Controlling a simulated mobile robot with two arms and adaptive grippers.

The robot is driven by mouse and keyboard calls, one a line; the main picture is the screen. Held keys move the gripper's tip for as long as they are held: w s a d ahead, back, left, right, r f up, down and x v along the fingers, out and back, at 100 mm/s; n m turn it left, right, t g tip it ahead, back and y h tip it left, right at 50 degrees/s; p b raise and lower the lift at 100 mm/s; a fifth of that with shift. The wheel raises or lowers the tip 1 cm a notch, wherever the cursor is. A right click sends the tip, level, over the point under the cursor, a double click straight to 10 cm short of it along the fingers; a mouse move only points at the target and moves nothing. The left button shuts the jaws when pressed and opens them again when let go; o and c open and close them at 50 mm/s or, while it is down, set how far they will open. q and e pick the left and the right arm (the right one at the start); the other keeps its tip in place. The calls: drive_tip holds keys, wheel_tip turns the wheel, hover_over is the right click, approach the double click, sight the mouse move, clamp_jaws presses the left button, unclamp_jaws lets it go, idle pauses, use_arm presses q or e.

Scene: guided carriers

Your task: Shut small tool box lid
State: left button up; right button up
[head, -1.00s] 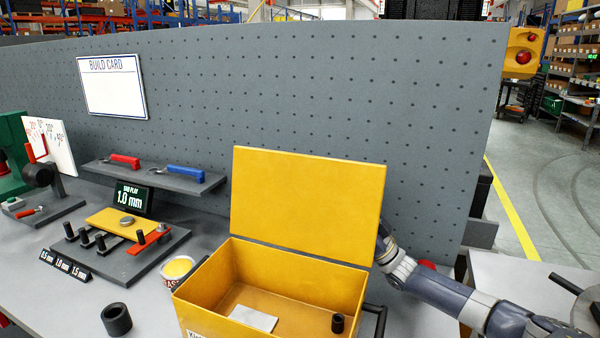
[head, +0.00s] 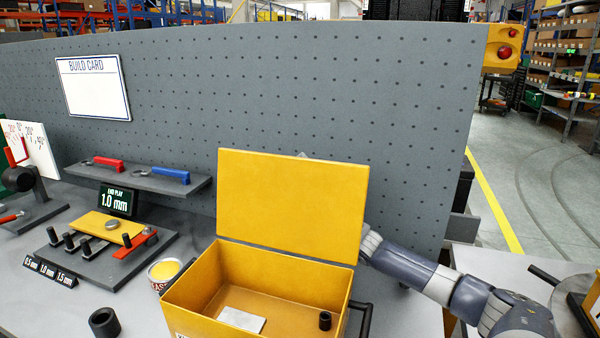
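The yellow tool box (head: 345,290) stands on the bench with its lid (head: 290,205) open and standing about upright at the back edge. Inside lie a pale flat plate (head: 242,319) and a small black cylinder (head: 325,320). My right arm comes in from the right and passes behind the lid. The lid hides most of my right gripper; a small grey part (head: 304,156) shows just above the lid's top edge. I cannot see its fingers or whether it touches the lid. My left gripper is not in view.
A tin of yellow stuff (head: 165,272) stands close left of the box. A gauge fixture (head: 110,250) and a shelf with red and blue tools (head: 140,180) are further left. The pegboard (head: 420,120) rises behind.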

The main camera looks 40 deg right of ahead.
clamp_jaws()
drive_tip(key=shift+s+a+r+n+g+y, duration=0.2)
drive_tip(key=shift+a+n+g+y, duration=0.1)
drive_tip(key=shift+n+y, duration=0.3)
drive_tip(key=shift+s+a+r+n+g+y, duration=0.1)
drive_tip(key=shift+a+r+n+g+y, duration=0.15)
drive_tip(key=shift+n+y, duration=0.3)
drive_tip(key=s+a+n+g+y, duration=0.3)
drive_tip(key=a+n+g, duration=0.35)
drive_tip(key=n, duration=0.25)
drive_tip(key=s+a+n+g+y, duration=0.4)
drive_tip(key=a+n+g, duration=0.25)
drive_tip(key=n, duration=0.25)
drive_tip(key=shift+s+a+f+n+g+h, duration=0.7)
drive_tip(key=shift+a+f+n+g+h, duration=0.15)
drive_tip(key=shift+a+f+n, duration=0.7)
drive_tip(key=shift+s+a+f+n+g+h, duration=0.85)
drive_tip(key=shift+a+f, duration=0.55)
drive_tip(key=shift+f, duration=0.4)
drive_tip(key=shift+s+a+f+n+g+h, duration=0.65)
drive_tip(key=shift+a+f+n+h, duration=0.3)
drive_tip(key=shift+a+f+n, duration=0.6)
drive_tip(key=shift+o, duration=0.9)
unclamp_jaws()
drive_tip(key=shift+f, duration=0.1)
drive_tip(key=shift+d, duration=0.2)
drive_tip(key=v, duration=1.1)
drive_tip(key=shift+d, duration=0.4)
